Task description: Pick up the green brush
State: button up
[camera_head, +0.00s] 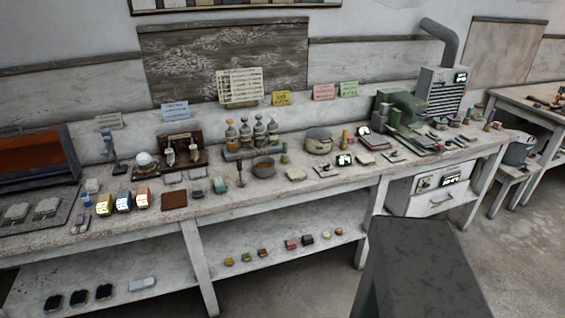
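I cannot clearly make out a green brush. A small teal-green item (220,185) lies on the long workbench (335,188), near its front edge left of the middle; it is too small to tell whether it is the brush. It lies left of an upright dark-handled tool (240,172). Green objects (399,108) also stand toward the bench's right end, but their kind is unclear. My gripper is not in view.
The bench is crowded: a bowl (263,167), a rack of bottles (259,133), and a brown block (174,200). A grey machine with a pipe (446,92) stands back right. A dark grey boxy shape (420,265) fills the lower right foreground. Small pieces lie on the lower shelf (245,285).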

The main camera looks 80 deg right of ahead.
aim_at(285, 154)
jog(key=u, duration=0.25)
jog(key=k, duration=1.85)
jog(key=z, duration=1.15)
jog(key=i, duration=0.7)
jog(key=u, duration=0.05)
